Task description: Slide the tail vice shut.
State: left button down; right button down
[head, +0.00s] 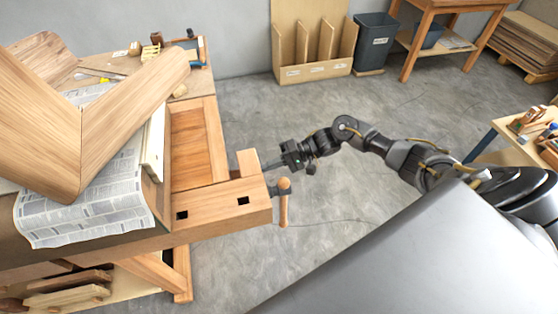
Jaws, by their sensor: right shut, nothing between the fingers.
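The tail vice (222,207) is the pale wooden block at the near right corner of the workbench. It has two square dark holes in its top and a raised end block (249,164). Its screw handle (284,203) hangs as a wooden bar off the right end. My right gripper (267,166) is shut and empty, with its fingertips close to the right face of the end block, above the handle. I cannot tell whether the fingertips touch the wood. Any gap between the vice's jaws is hard to make out. My left gripper is not in view.
A large bent wooden lamination (85,120) lies over newspaper (90,212) on the bench's left part. Small tools lie at the bench's back. A grey bin (374,45) and a wooden rack (311,65) stand by the wall. Open concrete floor (255,115) lies right of the bench.

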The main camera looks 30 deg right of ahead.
aim_at(259, 169)
jog(key=a, duration=0.1)
jog(key=w+a, duration=0.1)
jog(key=a, duration=0.1)
jog(key=shift+a+r, duration=0.1)
jog(key=shift+a, duration=0.1)
jog(key=shift+s, duration=0.1)
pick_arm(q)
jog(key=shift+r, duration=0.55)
